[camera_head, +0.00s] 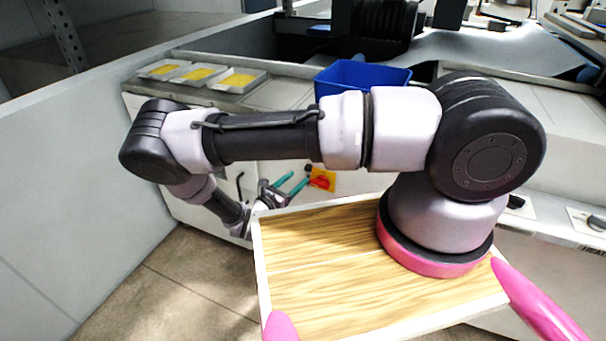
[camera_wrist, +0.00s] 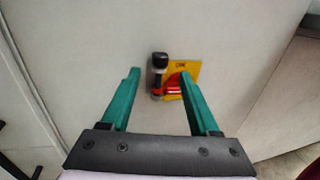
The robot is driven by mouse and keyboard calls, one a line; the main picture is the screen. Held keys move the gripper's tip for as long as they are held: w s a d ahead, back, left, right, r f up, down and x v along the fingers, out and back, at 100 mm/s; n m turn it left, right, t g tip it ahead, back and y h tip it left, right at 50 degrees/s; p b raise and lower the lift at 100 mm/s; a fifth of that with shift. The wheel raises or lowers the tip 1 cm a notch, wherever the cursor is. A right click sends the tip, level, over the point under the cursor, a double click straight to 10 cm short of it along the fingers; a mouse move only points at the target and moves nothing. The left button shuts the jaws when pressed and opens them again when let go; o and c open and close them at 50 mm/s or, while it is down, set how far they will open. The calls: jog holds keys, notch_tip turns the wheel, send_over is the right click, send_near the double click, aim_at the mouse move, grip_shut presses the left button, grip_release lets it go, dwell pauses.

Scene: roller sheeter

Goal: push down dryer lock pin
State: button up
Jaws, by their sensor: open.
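The dryer lock pin shows in the wrist view as a black-knobbed pin (camera_wrist: 160,60) standing on a pale panel. A red lever (camera_wrist: 173,89) and a yellow plate (camera_wrist: 191,72) are beside it. The yellow plate (camera_head: 328,175) and red part (camera_head: 319,183) also show small in the head view, where I cannot make out the pin. My gripper (camera_wrist: 161,73) has green fingers spread apart, with the pin between them in the picture and nothing held. In the head view my gripper (camera_head: 299,179) is just left of the plate. I cannot tell the depth gap or any contact.
The pale panel (camera_wrist: 100,40) fills most of the wrist view. A blue bin (camera_head: 345,76) and several trays with yellow contents (camera_head: 238,79) stand on the counter above. A dark handle (camera_head: 240,186) is on the cabinet front, left of my gripper. A wall (camera_head: 70,190) is at the left.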

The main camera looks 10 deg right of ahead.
jog(key=v, duration=0.5)
dwell(0.3)
